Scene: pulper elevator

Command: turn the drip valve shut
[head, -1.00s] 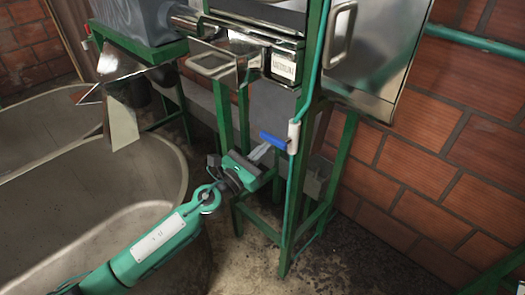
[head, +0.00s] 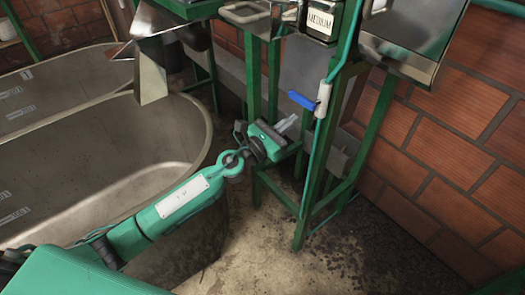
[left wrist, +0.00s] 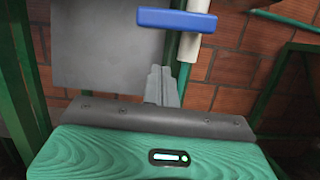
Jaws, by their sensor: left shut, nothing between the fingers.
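The drip valve has a blue handle (head: 302,101) and a white body (head: 323,99) on a thin green pipe beside a green frame leg. In the head view the handle points left from the body, tilted slightly upward at its free end. My left gripper (head: 289,124) is shut and empty, just below and left of the handle, apart from it. In the left wrist view the blue handle (left wrist: 177,20) lies roughly level across the top, beyond the shut fingers (left wrist: 161,86), with the white body (left wrist: 195,30) behind it. My right gripper is not in view.
A green steel frame (head: 309,192) carries the machine, with a label (head: 320,21) reading MEDIUM. Large concrete tanks (head: 110,150) stand at left. A brick wall (head: 430,150) closes off the right.

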